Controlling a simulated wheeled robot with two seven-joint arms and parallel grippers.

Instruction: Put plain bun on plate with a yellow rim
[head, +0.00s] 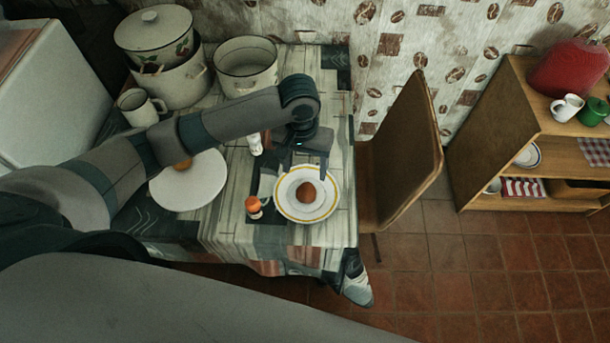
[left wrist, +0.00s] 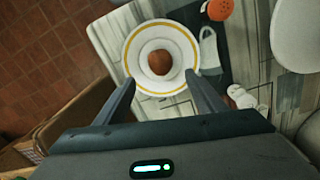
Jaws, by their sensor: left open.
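The plain bun (head: 306,193) is brown and round and rests near the middle of the plate with a yellow rim (head: 291,210). In the left wrist view the bun (left wrist: 160,62) lies on the same plate (left wrist: 135,50), beyond the fingertips. My left gripper (head: 309,172) is at the plate's back edge in the head view, its fingers apart. In the left wrist view the gripper (left wrist: 160,82) is open and empty, with the bun ahead of the gap and apart from both fingers. My right gripper is not in view.
A white plate (head: 205,190) with a partly hidden brown item (head: 182,164) lies left. An orange-topped shaker (head: 254,208) and a white shaker (head: 255,145) stand near the rimmed plate. Pots (head: 246,68) and a mug (head: 139,108) are behind. A chair (head: 405,150) stands right.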

